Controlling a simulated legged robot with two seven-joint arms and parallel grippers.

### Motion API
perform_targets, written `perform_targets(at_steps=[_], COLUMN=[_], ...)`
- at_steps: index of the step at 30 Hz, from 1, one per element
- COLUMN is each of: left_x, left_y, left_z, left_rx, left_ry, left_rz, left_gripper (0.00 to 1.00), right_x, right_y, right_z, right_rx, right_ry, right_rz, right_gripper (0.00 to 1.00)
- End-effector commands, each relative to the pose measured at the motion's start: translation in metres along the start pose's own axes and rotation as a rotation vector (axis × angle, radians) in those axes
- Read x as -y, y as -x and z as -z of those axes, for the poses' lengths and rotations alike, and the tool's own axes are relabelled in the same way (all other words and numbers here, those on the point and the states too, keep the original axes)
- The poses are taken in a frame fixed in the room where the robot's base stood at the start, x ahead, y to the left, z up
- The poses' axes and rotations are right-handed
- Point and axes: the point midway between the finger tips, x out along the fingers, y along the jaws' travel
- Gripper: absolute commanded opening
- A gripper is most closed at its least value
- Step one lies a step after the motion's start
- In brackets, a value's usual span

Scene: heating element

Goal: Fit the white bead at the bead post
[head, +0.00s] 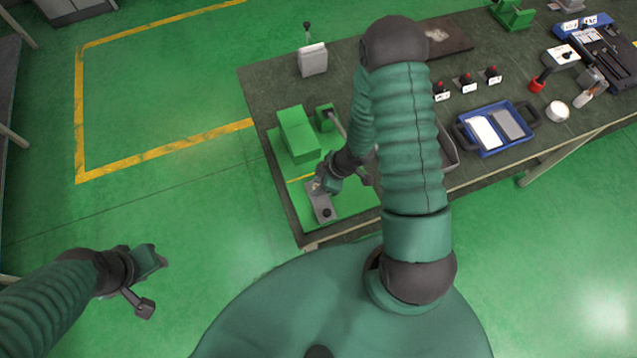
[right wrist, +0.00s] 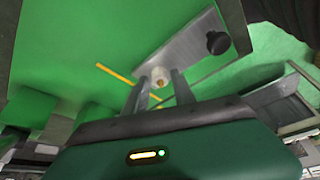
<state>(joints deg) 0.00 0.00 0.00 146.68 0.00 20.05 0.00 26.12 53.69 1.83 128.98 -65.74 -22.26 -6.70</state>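The white bead (right wrist: 160,77) shows in the right wrist view between the tips of my right gripper (right wrist: 160,78), at the end of a grey metal plate (right wrist: 188,54). The two fingers stand apart around the bead; I cannot tell whether they touch it. In the head view my right gripper (head: 322,184) is low over the same plate (head: 318,201), which has a black knob (head: 327,212) at its near end. I cannot make out a bead post apart from the bead and plate. My left gripper (head: 148,283) is open and empty over the floor, left of the table.
A green block (head: 298,134) and a smaller green fixture (head: 325,117) stand behind the plate on the green board (head: 349,204). A blue tray (head: 494,131), red buttons and tools lie farther right on the dark table (head: 268,89). My right arm hides the middle.

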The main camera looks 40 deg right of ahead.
Motion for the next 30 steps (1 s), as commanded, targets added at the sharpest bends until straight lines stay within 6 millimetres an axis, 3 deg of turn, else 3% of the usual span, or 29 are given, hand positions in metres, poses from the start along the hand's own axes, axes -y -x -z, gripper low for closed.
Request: perform_targets(at_steps=[3, 14, 17, 24, 30], left_x=[0.0, 0.0, 0.0, 0.0, 0.0], left_y=[0.0, 0.003, 0.008, 0.042, 0.066], left_z=[0.0, 0.001, 0.002, 0.01, 0.016], left_rx=[0.0, 0.0, 0.0, 0.0, 0.0], left_ry=[0.0, 0.0, 0.0, 0.0, 0.0], left_rz=[0.0, 0.0, 0.0, 0.0, 0.0], left_gripper=[0.36, 0.36, 0.36, 0.36, 0.36], right_x=[0.0, -0.001, -0.002, -0.002, -0.002], right_y=[0.0, 0.008, 0.026, 0.101, 0.15], right_z=[0.0, 0.001, 0.001, 0.003, 0.003], right_rx=[0.0, -0.001, -0.001, 0.0, 0.001], right_ry=[0.0, 0.001, -0.001, 0.001, 0.001], right_rz=[0.0, -0.002, -0.004, -0.005, -0.002], right_gripper=[0.46, 0.46, 0.46, 0.46, 0.46])
